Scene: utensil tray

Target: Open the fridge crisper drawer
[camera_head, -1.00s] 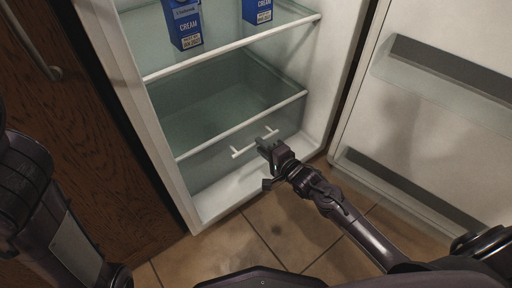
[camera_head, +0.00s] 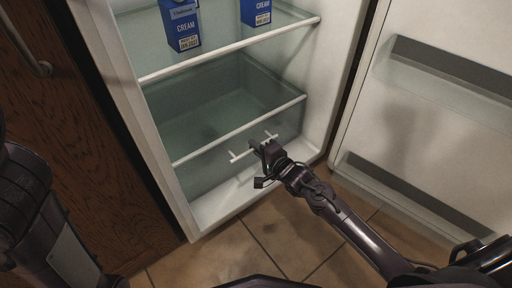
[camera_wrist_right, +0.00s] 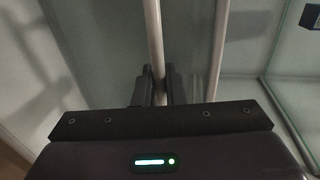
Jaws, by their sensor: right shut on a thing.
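The crisper drawer (camera_head: 205,174) sits at the bottom of the open fridge, with a greenish see-through front. A white bar handle (camera_head: 238,156) runs across its front. My right gripper (camera_head: 259,147) is at the handle's middle, its fingers around the bar. In the right wrist view, the handle bar (camera_wrist_right: 154,45) passes between the two dark fingers (camera_wrist_right: 156,85), which are shut on it. The drawer appears closed, flush under the shelf edge. Of my left arm, only dark links show at the left edge; its gripper is out of view.
Blue cream cartons (camera_head: 181,24) stand on the shelf (camera_head: 230,48) above the drawer. The fridge door (camera_head: 425,130) stands open at right, with grey door racks (camera_head: 415,190). A wooden cabinet (camera_head: 90,150) is at left. Tiled floor (camera_head: 260,245) lies clear in front.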

